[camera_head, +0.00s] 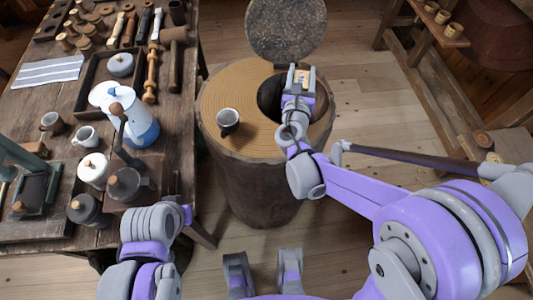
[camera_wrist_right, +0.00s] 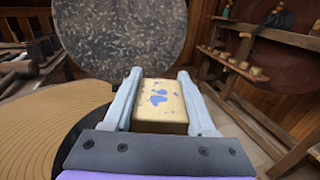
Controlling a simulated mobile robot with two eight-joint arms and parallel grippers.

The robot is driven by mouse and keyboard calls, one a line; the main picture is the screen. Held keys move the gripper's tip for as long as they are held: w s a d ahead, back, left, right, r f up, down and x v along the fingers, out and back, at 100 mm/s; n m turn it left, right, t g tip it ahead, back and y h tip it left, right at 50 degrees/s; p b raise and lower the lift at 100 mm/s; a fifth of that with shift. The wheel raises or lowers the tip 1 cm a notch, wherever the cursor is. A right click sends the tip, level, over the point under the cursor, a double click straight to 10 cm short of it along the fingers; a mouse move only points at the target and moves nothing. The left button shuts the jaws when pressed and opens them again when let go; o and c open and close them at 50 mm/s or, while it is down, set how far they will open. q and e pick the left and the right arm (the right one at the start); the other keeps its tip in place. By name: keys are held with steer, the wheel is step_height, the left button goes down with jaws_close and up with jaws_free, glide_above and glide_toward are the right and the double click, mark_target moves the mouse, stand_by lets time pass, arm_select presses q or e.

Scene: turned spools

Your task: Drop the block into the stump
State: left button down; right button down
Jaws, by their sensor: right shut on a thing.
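The stump (camera_head: 227,101) is a wide round wooden block with a ringed tan top. A dark round opening is in the right part of its top. My right gripper (camera_head: 301,77) is over that opening, near its far edge, and is shut on a small yellowish block. In the right wrist view the block (camera_wrist_right: 160,98) sits between the two grey fingers, with blue blotches on its upper face. The dark opening shows below and left of the gripper there. The block's lower part is hidden.
A speckled round lid (camera_head: 287,28) stands up behind the opening. A crowded wooden table (camera_head: 60,115) with pots, cups and spindles is at left. A wooden rack (camera_head: 425,85) is at right.

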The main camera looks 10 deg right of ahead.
steer(key=shift+f, duration=0.2)
steer(key=shift+c, duration=0.6)
jaws_free()
steer(key=shift+s, duration=0.1)
steer(key=v, duration=1)
steer(key=shift+s+a, duration=0.15)
steer(key=shift+s, duration=0.15)
